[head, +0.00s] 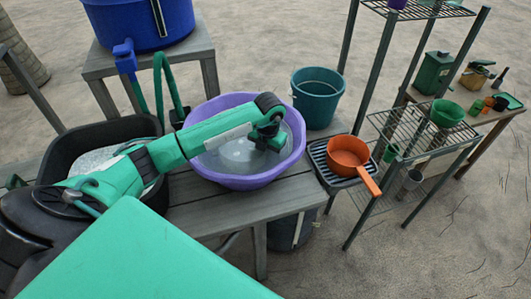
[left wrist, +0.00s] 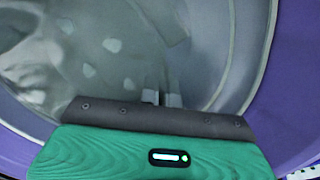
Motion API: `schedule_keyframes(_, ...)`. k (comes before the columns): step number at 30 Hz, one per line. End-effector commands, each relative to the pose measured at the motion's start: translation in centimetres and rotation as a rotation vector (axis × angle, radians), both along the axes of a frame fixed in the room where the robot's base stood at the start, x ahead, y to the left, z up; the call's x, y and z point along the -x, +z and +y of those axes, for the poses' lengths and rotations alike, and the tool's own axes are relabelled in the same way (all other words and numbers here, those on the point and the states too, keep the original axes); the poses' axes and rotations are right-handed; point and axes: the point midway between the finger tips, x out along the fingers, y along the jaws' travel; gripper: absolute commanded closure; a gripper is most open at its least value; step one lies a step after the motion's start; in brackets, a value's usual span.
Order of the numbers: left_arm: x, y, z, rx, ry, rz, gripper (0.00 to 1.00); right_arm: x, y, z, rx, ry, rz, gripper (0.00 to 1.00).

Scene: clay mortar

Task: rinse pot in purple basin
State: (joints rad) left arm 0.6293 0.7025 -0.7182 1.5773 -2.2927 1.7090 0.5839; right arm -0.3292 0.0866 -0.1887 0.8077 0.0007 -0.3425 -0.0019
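The orange pot (head: 347,151) sits upright on a black slatted rack right of the basin, its handle pointing to the lower right. The purple basin (head: 220,180) stands on the grey wooden bench and holds cloudy water. My left arm reaches across it, with the left gripper (head: 268,140) over the basin's right inner side, apart from the pot. In the left wrist view the basin's rim (left wrist: 295,75) and grey interior fill the picture. The left gripper's fingertips (left wrist: 162,99) look close together, with nothing between them. My right gripper is not in view.
A teal bucket (head: 318,92) stands behind the basin and a blue tank (head: 140,22) with a tap at the back left. A black tub (head: 70,150) is left of the basin. A metal shelf (head: 400,125) with a green bowl (head: 447,112) stands at right.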

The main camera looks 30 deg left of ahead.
Motion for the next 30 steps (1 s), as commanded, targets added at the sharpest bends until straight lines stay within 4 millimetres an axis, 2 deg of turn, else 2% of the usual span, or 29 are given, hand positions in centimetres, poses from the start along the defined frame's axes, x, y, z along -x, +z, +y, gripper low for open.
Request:
schedule_keyframes(14,-0.1,-1.1,0.0,0.0,0.0,-0.002,1.0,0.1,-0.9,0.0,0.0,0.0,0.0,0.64)
schedule_keyframes(30,0.0,-0.8,0.1,0.0,0.001,-0.001,1.0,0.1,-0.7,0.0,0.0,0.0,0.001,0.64)
